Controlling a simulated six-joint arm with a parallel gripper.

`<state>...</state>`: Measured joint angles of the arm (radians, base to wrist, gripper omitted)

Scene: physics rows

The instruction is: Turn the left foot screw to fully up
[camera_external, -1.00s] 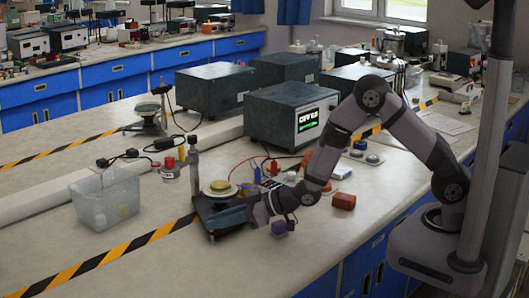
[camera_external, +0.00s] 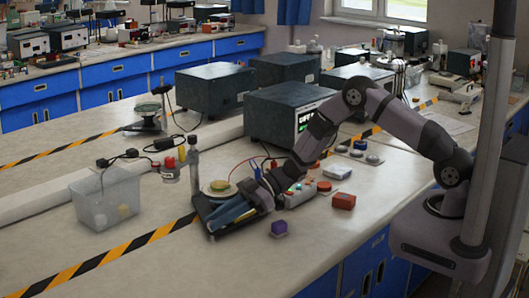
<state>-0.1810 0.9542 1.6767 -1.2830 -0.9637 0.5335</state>
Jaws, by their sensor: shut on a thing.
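The stand with the foot screws has a dark base (camera_external: 203,206), an upright dark post (camera_external: 194,168) at its back left and a round pan (camera_external: 218,187) with a green-yellow thing on it. My gripper (camera_external: 222,219) reaches in from the right, low over the front of the base. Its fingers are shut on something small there. It appears to be the left foot screw, but the fingers hide it and its height cannot be read.
A clear bin (camera_external: 106,199) stands to the left. A purple block (camera_external: 279,227) and a red block (camera_external: 343,201) lie to the right. A button panel (camera_external: 301,193) and a dark instrument box (camera_external: 270,120) are behind my arm.

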